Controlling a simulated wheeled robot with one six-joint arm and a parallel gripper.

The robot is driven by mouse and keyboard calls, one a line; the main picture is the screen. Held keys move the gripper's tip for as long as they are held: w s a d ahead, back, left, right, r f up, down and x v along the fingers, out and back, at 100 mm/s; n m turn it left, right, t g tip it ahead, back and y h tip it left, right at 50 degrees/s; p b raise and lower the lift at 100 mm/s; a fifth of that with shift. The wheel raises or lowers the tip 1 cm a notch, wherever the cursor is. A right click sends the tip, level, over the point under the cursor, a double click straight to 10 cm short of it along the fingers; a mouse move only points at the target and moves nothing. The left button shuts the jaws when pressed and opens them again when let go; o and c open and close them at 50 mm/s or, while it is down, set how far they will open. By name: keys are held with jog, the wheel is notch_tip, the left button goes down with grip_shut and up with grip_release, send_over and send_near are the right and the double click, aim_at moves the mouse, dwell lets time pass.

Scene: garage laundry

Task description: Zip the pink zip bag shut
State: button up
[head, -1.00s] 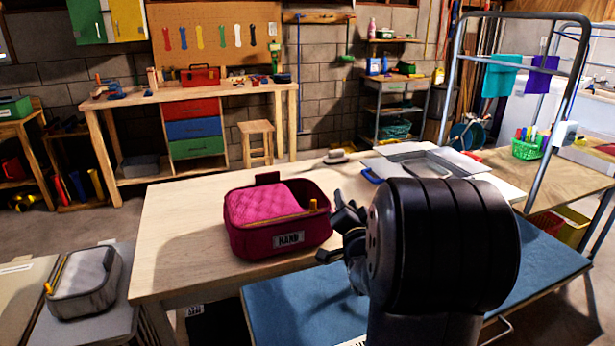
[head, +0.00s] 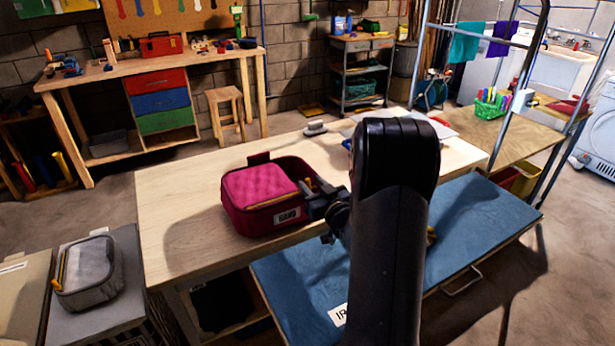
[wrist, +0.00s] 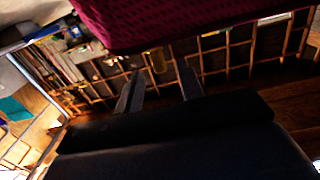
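The pink zip bag (head: 262,222) stands on the light wooden table, with a quilted lid (head: 258,183) and a label on its front. A yellowish zip line runs along the lid's front edge. The rim shows a dark gap at the right and back. A yellow-orange tab (head: 309,184) shows at the right end, partly behind my gripper. My gripper (head: 318,203) is at the bag's right front corner; contact cannot be told.
The wooden table (head: 180,215) is clear left of the bag. A blue-topped bench (head: 450,235) lies in front at the right. A grey zip bag (head: 88,270) sits on a stand at the lower left. A grey-handled object (head: 316,128) and sheets lie behind.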

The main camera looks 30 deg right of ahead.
aim_at(309, 181)
jog(key=shift+w+a, duration=0.1)
jog(key=shift+w, duration=1.5)
grip_shut()
